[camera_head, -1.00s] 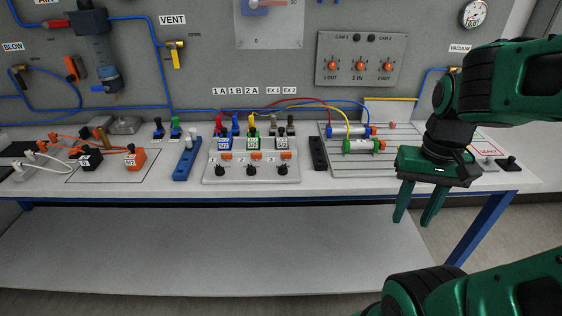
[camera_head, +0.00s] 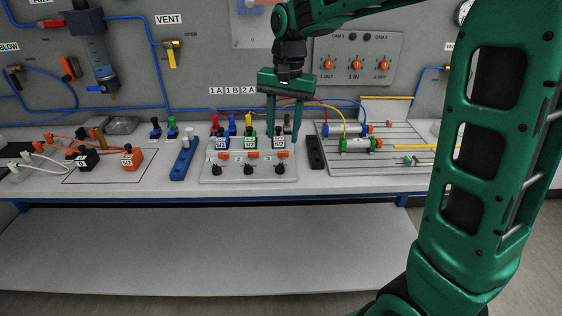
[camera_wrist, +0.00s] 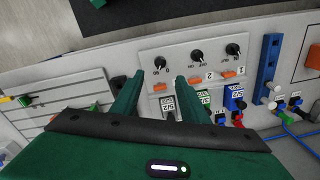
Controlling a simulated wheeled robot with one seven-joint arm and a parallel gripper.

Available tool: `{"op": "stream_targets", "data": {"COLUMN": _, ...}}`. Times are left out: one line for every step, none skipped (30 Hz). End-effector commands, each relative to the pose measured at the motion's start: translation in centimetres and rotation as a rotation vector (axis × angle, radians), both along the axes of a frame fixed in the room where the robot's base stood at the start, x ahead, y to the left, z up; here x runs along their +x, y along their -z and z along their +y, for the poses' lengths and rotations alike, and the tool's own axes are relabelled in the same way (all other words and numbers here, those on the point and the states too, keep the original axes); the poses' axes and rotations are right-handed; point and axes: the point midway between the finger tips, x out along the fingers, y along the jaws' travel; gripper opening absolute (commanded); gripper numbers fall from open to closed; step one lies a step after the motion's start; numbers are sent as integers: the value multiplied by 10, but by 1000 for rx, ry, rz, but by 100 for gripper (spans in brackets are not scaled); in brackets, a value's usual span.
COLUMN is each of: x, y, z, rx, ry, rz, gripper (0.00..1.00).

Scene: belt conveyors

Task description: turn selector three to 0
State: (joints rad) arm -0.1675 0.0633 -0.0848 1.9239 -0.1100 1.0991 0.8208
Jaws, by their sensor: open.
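Selector three (camera_head: 280,168) is the rightmost of three black knobs on the light panel (camera_head: 208,179) in the head view. In the wrist view it is the leftmost knob (camera_wrist: 160,64), just beyond my fingertips. Its pointer setting is too small to read. My gripper (camera_head: 283,139) points down, open and empty, above and behind selector three in the head view. In the wrist view its two fingers (camera_wrist: 159,77) stand apart on either side of the line to the knob, not touching it. The fingers partly hide the rightmost valve block.
Selectors two (camera_head: 249,169) and one (camera_head: 217,169) sit to the left. Valve blocks with coloured levers, such as the blue one (camera_head: 222,143), stand behind the knobs. A black block (camera_head: 315,152) and cylinders with hoses (camera_head: 356,145) lie to the right. The space before the bench is clear.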

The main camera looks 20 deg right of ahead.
Motion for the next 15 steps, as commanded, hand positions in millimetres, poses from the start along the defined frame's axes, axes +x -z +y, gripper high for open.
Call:
{"op": "stream_targets", "data": {"x": 1, "y": 3, "z": 1, "rx": 1, "ry": 1, "rz": 1, "gripper": 41}}
{"op": "stream_targets", "data": {"x": 1, "y": 5, "z": 2, "rx": 1, "ry": 1, "rz": 1, "gripper": 41}}
{"op": "stream_targets", "data": {"x": 1, "y": 9, "z": 2, "rx": 0, "ry": 2, "rz": 2, "gripper": 41}}
{"op": "stream_targets", "data": {"x": 1, "y": 13, "z": 1, "rx": 0, "ry": 2, "rz": 4, "gripper": 41}}
{"op": "stream_targets", "data": {"x": 1, "y": 17, "z": 1, "rx": 1, "ry": 2, "rz": 3, "gripper": 41}}
{"op": "stream_targets", "data": {"x": 1, "y": 23, "z": 1, "rx": 0, "ry": 2, "rz": 4, "gripper": 41}}
{"op": "stream_targets", "data": {"x": 1, "y": 28, "z": 1, "rx": -1, "ry": 3, "rz": 4, "gripper": 41}}
{"op": "stream_targets", "data": {"x": 1, "y": 34, "z": 1, "rx": 0, "ry": 3, "rz": 5, "gripper": 41}}
{"op": "stream_targets", "data": {"x": 1, "y": 41, "z": 1, "rx": 0, "ry": 3, "rz": 5, "gripper": 41}}
{"op": "stream_targets", "data": {"x": 2, "y": 46, "z": 2, "rx": 0, "ry": 3, "rz": 4, "gripper": 41}}
{"op": "stream_targets", "data": {"x": 2, "y": 52, "z": 2, "rx": 0, "ry": 2, "rz": 5, "gripper": 41}}
{"op": "stream_targets", "data": {"x": 2, "y": 59, "z": 2, "rx": 0, "ry": 3, "rz": 4, "gripper": 41}}
{"op": "stream_targets", "data": {"x": 2, "y": 64, "z": 2, "rx": 0, "ry": 3, "rz": 5, "gripper": 41}}
{"op": "stream_targets", "data": {"x": 3, "y": 69, "z": 2, "rx": 0, "ry": 3, "rz": 4, "gripper": 41}}
{"op": "stream_targets", "data": {"x": 2, "y": 76, "z": 2, "rx": -1, "ry": 3, "rz": 4, "gripper": 41}}
